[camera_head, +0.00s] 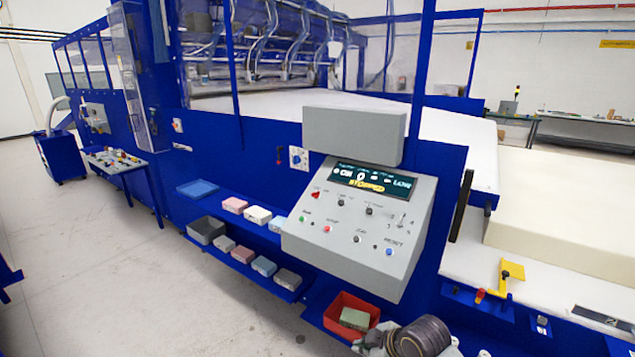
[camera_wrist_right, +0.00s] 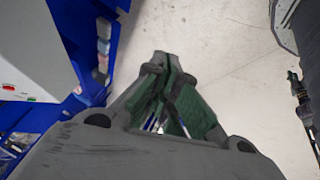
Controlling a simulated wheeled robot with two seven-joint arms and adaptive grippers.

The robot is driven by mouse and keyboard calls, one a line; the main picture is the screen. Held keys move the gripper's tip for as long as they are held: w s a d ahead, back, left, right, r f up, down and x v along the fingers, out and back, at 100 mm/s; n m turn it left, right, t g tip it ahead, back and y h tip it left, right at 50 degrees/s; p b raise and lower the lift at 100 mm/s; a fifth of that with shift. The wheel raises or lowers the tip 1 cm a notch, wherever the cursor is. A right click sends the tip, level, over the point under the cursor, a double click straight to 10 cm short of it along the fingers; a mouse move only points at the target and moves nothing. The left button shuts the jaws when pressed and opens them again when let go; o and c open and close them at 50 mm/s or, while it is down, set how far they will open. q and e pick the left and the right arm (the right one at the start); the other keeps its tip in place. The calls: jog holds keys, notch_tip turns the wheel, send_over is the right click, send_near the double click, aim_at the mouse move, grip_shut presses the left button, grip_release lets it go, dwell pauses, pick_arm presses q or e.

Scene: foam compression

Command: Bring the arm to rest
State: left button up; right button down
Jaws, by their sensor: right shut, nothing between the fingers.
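My right gripper shows in the right wrist view (camera_wrist_right: 162,62), pointing away from the camera with its fingertips together and nothing between them. It hangs over bare grey floor, apart from the blue machine at the left of that view. In the head view, part of my right arm (camera_head: 422,337) shows at the bottom edge, below the control panel (camera_head: 340,245) and just right of a red bin (camera_head: 338,318). The fingertips are not clear there. My left arm and gripper are not in view.
The sloped grey panel has a screen reading "STOPPED", with buttons and knobs. Blue shelves (camera_head: 235,262) left of it hold several small foam blocks. A green-grey block (camera_head: 355,319) lies in the red bin. A large cream foam slab (camera_head: 570,210) lies at right. Floor at left is open.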

jog(key=s+d+f+m+g+h, duration=0.1)
jog(key=s+d+f+m+h, duration=0.1)
jog(key=s+d+m, duration=0.55)
jog(key=s+d+f+m+g+h, duration=0.1)
jog(key=s+d+f+m+h, duration=0.3)
jog(key=s, duration=0.7)
notch_tip(320, 180, down, 32)
jog(key=s+a+g+y+b, duration=0.1)
jog(key=s+y, duration=0.1)
jog(key=s+d+f, duration=0.2)
jog(key=s+f, duration=0.8)
jog(key=s, duration=0.1)
jog(key=s+d+f+g+b, duration=0.1)
jog(key=s+f, duration=1)
jog(key=shift+s+d+f+g, duration=0.2)
jog(key=shift+s+d+g, duration=0.1)
jog(key=shift+d, duration=0.1)
